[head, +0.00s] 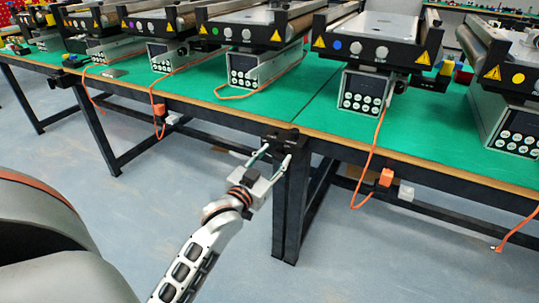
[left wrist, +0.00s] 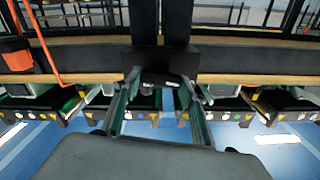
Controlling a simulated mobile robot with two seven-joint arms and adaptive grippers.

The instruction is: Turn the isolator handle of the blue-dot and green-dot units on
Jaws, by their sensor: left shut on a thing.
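The blue-dot unit is a small conveyor, its blue dot (head: 338,44) on the black side rail. The green-dot unit, with its green dot (head: 216,30), stands to its left. A black isolator block (head: 282,134) sits on the table's front edge above a table leg, between the two units. My left gripper (head: 276,153) reaches up to it from the front. In the left wrist view, the fingers (left wrist: 160,88) lie either side of a dark handle below the block (left wrist: 160,60) and are shut on it. The handle's angle is unclear. My right gripper is out of view.
Orange cables hang over the table edge to orange plugs (head: 387,177). A yellow-dot unit (head: 518,78) is at right, a purple-dot unit (head: 132,25) at left. A black table leg (head: 290,205) stands beside my gripper. The floor in front is clear.

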